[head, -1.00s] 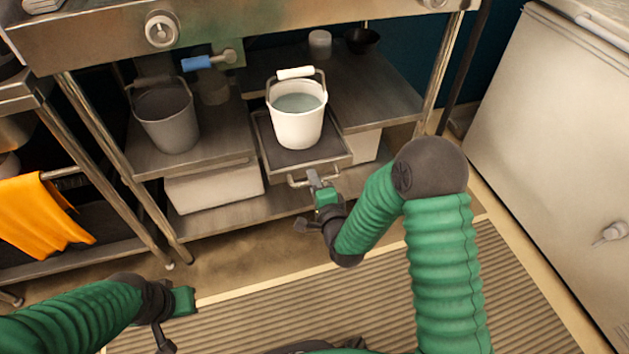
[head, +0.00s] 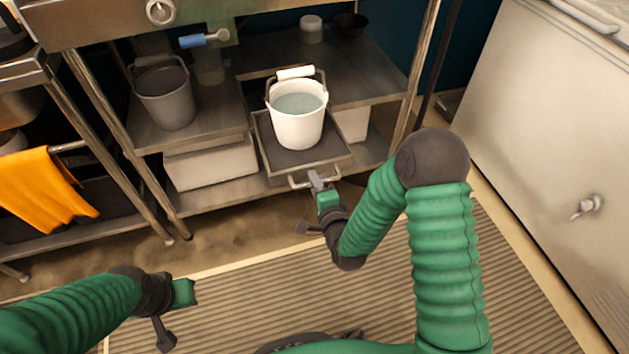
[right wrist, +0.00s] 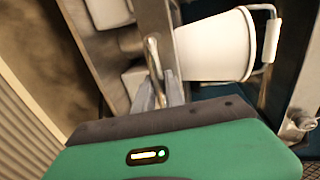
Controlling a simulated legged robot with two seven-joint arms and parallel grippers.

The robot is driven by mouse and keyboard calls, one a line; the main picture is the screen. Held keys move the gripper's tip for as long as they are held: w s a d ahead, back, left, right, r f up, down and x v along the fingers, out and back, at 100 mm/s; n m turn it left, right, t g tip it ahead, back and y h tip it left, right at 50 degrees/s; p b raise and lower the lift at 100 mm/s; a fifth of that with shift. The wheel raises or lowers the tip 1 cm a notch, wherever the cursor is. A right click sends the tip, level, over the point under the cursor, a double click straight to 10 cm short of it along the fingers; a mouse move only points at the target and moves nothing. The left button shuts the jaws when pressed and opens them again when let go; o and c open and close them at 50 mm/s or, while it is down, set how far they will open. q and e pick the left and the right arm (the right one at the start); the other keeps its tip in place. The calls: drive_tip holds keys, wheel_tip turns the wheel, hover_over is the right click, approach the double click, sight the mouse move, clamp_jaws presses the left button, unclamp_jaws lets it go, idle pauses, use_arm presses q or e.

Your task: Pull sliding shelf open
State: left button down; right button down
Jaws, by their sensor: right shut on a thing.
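The sliding shelf (head: 268,137) is a dark tray with a metal rim under the steel counter, drawn partly out past the shelves beside it. A white bucket (head: 297,128) of pale liquid stands upright on it. My right gripper (head: 316,180) is shut on the shelf's metal front handle (head: 298,182). In the right wrist view the grey fingers (right wrist: 160,92) close around the handle bar (right wrist: 153,58), with the white bucket (right wrist: 212,45) just beyond. My left gripper (head: 188,292) hangs low at the left over the floor, away from the shelf; its fingers do not show clearly.
A grey bucket (head: 165,95) stands on the fixed shelf at left, above a white box (head: 210,165). An orange cloth (head: 45,188) hangs at far left. A rack leg (head: 415,85) and a pale cabinet (head: 545,110) are at right. The ribbed mat (head: 250,300) in front is clear.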

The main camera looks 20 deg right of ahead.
drive_tip(key=c, duration=1.7)
unclamp_jaws()
drive_tip(key=shift+a+f, duration=0.1)
drive_tip(key=shift+f, duration=0.15)
drive_tip(key=shift+r, duration=0.15)
drive_tip(key=p+v, duration=0.9)
drive_tip(key=v, duration=0.3)
drive_tip(key=shift+w, duration=0.15)
